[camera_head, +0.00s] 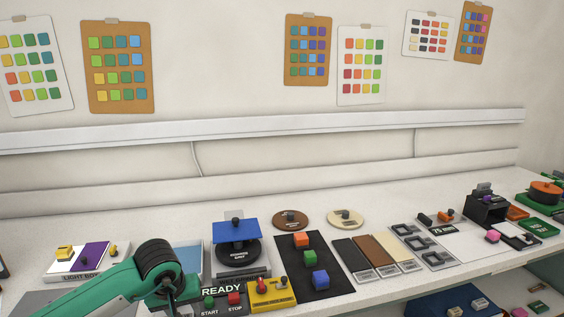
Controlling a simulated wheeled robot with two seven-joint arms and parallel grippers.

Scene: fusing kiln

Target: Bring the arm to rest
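My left arm (110,290), green with a ribbed black joint (157,262), comes in from the lower left. It reaches over the front of the bench beside the light box. A small dark part of my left gripper (171,293) shows just below the black joint. Its fingers are not clear enough to tell open from shut, and I see nothing held. My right gripper is not in view.
Close right of my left arm are a READY panel (222,291) with START and STOP buttons, a yellow control box (271,294) and a blue plate (236,230) on a dark stand. A black mat (332,284) holds three cubes. The light box (60,268) is left.

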